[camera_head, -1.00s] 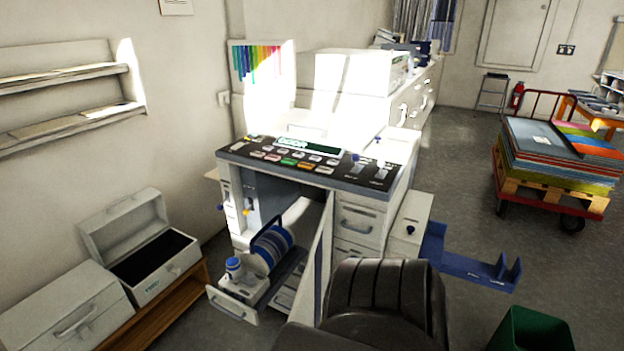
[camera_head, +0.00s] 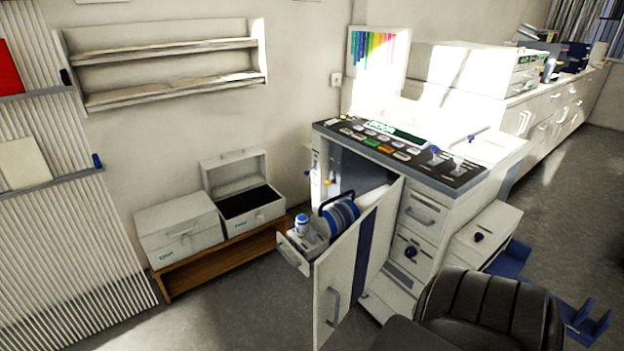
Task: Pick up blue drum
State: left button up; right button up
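A blue drum (camera_head: 340,216) with white bands and a dark handle sits in the open lower compartment of the white machine (camera_head: 440,190). It rests on a pulled-out tray (camera_head: 292,256), behind a small white bottle with a blue cap (camera_head: 302,226). The open cabinet door (camera_head: 345,285) stands in front and to the right of the drum and hides part of it. Neither of my grippers shows in the head view.
A black chair (camera_head: 490,310) stands close in front, right of the door. A low wooden bench (camera_head: 212,262) holds a closed white box (camera_head: 180,228) and an open one (camera_head: 243,190). Blue brackets (camera_head: 585,325) stick out low at right. Floor left of the door is clear.

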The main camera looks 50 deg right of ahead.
aim_at(330, 224)
jog(key=u, duration=0.5)
jog(key=k, duration=1.05)
jog(key=z, duration=2.2)
jog(key=i, duration=0.85)
